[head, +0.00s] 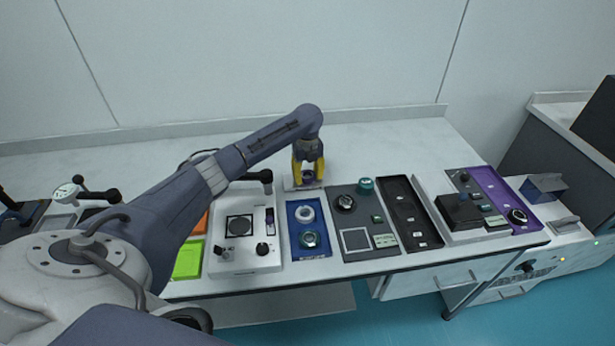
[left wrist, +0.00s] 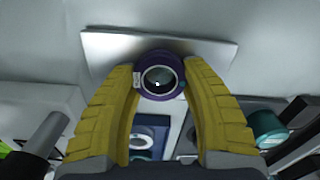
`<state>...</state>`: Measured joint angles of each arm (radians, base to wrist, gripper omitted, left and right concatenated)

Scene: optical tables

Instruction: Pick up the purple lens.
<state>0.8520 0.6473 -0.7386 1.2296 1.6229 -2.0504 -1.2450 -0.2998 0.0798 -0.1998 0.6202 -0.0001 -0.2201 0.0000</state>
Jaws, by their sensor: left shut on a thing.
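The purple lens (left wrist: 160,76) is a short ring with a dark glass centre. In the left wrist view it sits between the tips of the two yellow fingers of my left gripper (left wrist: 160,82), which touch it on both sides. In the head view my left gripper (head: 308,175) points down near the back of the table, and the purple lens (head: 308,176) shows small between its fingers. A pale flat plate (left wrist: 215,50) lies behind the lens. I cannot tell whether the lens rests on it or is above it. My right gripper is not in view.
In front stands a blue tray (head: 309,251) with two round parts. A white instrument (head: 245,262) is left of it, and a grey panel (head: 352,205) with a teal cylinder (head: 366,185) is right. A black tray (head: 404,213) and a purple tray (head: 497,187) lie further right. The table's back is clear.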

